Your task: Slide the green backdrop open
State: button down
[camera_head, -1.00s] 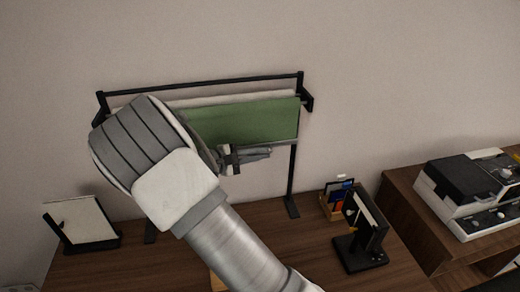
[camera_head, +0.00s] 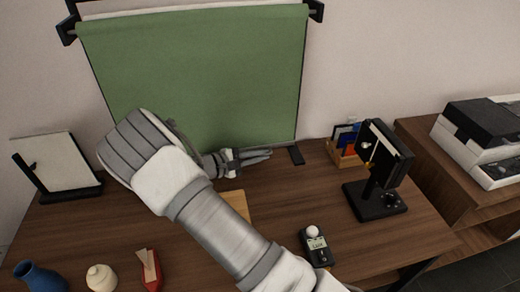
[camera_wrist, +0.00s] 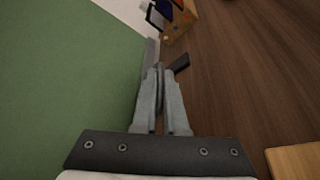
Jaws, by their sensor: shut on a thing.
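The green backdrop (camera_head: 200,70) hangs from a black stand, unrolled down almost to the wooden table. It also fills the left of the wrist view (camera_wrist: 60,85). Its grey bottom bar (camera_wrist: 149,52) runs along the lower edge. My gripper (camera_head: 258,156) is at the backdrop's lower edge, just above the table. In the wrist view my gripper (camera_wrist: 160,78) is shut on the bottom bar. My arm hides the backdrop's lower left part in the head view.
A white panel on a black stand (camera_head: 62,160) is at left. Vases (camera_head: 38,277) and a red object (camera_head: 150,272) are in front. A light meter (camera_head: 316,245), black device (camera_head: 378,175) and card box (camera_head: 345,150) stand at right. A wooden board (camera_head: 237,207) lies under my arm.

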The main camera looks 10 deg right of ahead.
jog(key=shift+d+f+b, duration=0.1)
jog(key=shift+f+b, duration=0.4)
jog(key=shift+f, duration=0.85)
jog(key=c, duration=1.2)
grip_release()
jog(key=shift+c, duration=0.2)
jog(key=p+v, duration=0.1)
jog(key=v, duration=1.6)
jog(key=shift+a, duration=0.25)
jog(key=shift+s+f, duration=0.1)
